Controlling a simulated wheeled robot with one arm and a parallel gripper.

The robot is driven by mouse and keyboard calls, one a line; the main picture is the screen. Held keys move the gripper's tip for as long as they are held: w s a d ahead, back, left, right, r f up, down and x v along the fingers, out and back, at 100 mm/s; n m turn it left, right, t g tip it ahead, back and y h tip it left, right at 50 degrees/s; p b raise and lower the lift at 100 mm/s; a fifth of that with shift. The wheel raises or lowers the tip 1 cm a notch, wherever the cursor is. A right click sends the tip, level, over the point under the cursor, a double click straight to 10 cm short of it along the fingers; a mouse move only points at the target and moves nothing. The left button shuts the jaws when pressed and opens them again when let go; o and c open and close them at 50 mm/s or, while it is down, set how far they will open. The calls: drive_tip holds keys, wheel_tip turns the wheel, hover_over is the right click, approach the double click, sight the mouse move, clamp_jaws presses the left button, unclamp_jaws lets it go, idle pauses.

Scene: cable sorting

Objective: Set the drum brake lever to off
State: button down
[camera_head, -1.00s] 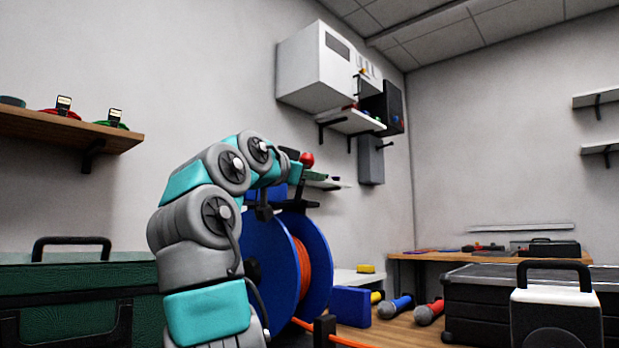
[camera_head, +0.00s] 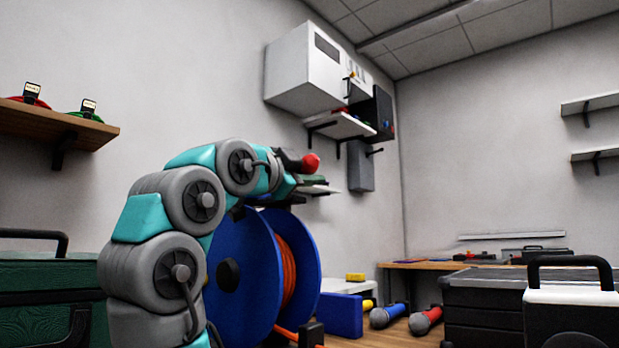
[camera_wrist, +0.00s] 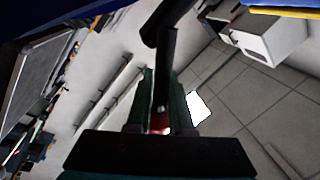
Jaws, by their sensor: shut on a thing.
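The cable drum stands in front of my arm in the head view, with blue flanges (camera_head: 240,300) and orange cable (camera_head: 287,272) wound between them. The brake lever shows a round red knob (camera_head: 311,163) above the drum, by the end of my arm. In the wrist view, a black bar of the lever (camera_wrist: 172,40) runs down between the dark green fingers of my gripper (camera_wrist: 163,82). My gripper is shut on the lever, with a small red patch low between the fingers. The head view mostly hides my fingers, and the lever's off marking cannot be seen.
A blue block (camera_head: 338,315) and blue and red cylinders lie right of the drum. A green case (camera_head: 45,300) stands at left, below a wooden shelf (camera_head: 60,128). Wall shelves and a white cabinet (camera_head: 308,75) are behind. A black case stands at right.

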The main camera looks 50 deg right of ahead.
drive_tip(key=shift+s+f+m, duration=0.25)
drive_tip(key=shift+s+m, duration=0.25)
drive_tip(key=shift+m, duration=0.4)
drive_tip(key=c, duration=0.8)
unclamp_jaws()
drive_tip(key=shift+f, duration=0.1)
drive_tip(key=shift+a, duration=0.1)
drive_tip(key=v, duration=0.7)
drive_tip(key=shift+a, duration=0.25)
drive_tip(key=shift+f, duration=0.1)
